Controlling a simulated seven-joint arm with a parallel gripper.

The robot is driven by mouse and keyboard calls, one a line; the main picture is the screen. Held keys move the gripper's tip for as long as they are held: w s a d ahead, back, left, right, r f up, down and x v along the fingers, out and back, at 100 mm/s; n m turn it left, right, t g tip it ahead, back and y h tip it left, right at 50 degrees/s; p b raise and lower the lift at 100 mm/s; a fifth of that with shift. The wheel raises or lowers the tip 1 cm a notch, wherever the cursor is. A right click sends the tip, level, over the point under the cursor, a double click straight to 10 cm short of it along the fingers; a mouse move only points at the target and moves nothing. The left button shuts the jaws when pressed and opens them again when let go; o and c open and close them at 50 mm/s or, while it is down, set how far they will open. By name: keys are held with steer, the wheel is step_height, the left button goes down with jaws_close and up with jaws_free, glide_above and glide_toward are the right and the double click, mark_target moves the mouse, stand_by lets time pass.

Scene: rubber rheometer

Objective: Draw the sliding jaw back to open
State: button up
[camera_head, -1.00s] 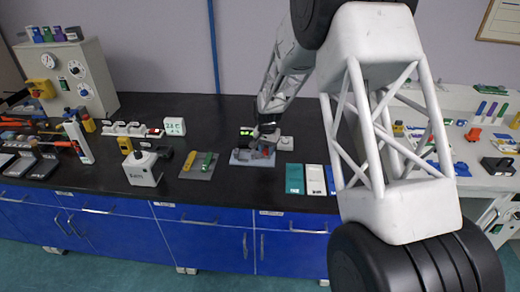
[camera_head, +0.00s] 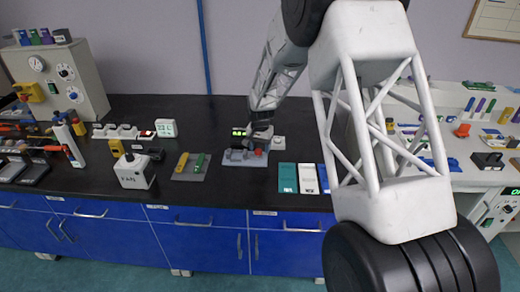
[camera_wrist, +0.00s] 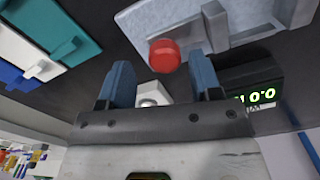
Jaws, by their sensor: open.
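A light grey metal fixture with raised blocks (camera_wrist: 225,28) fills the top of the wrist view. In the head view its grey base (camera_head: 232,160) lies on the black bench. A round red knob (camera_wrist: 164,56) shows beside the fixture's edge; it is a small red spot in the head view (camera_head: 259,152). My gripper (camera_wrist: 160,62) is open, its two blue fingers apart, with the knob appearing between and just beyond the tips. I cannot tell whether they touch it. In the head view my gripper (camera_head: 260,137) is over the fixture. Which block is the sliding jaw is unclear.
A green-lit display (camera_wrist: 256,98) stands close by the right finger. A white block (camera_wrist: 152,94) lies behind the fingers. Teal (camera_head: 287,178), white and blue plates lie to the right. A grey pad with yellow and green tools (camera_head: 190,166) lies left.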

mark_target(260, 150)
step_height(260, 150, up, 6)
steer(key=shift+r, duration=0.3)
steer(key=shift+d+r, duration=0.1)
stand_by(0.4)
steer(key=shift+s+d+r, duration=0.15)
steer(key=shift+r, duration=0.1)
steer(key=s+d+r+n+t, duration=0.1)
steer(key=s+d+r, duration=0.75)
steer(key=s, duration=0.35)
steer(key=s+d+r, duration=0.7)
steer(key=s+r, duration=0.3)
steer(key=s, duration=0.3)
steer(key=s+d+n, duration=0.1)
steer(key=s+d, duration=0.2)
steer(key=s, duration=1)
steer(key=s+d+t, duration=0.1)
steer(key=s+d, duration=0.3)
steer(key=s, duration=1)
steer(key=shift+s+d+r+n+t, duration=0.15)
steer(key=shift+d+r+n+t, duration=0.15)
steer(key=shift+r+n, duration=0.1)
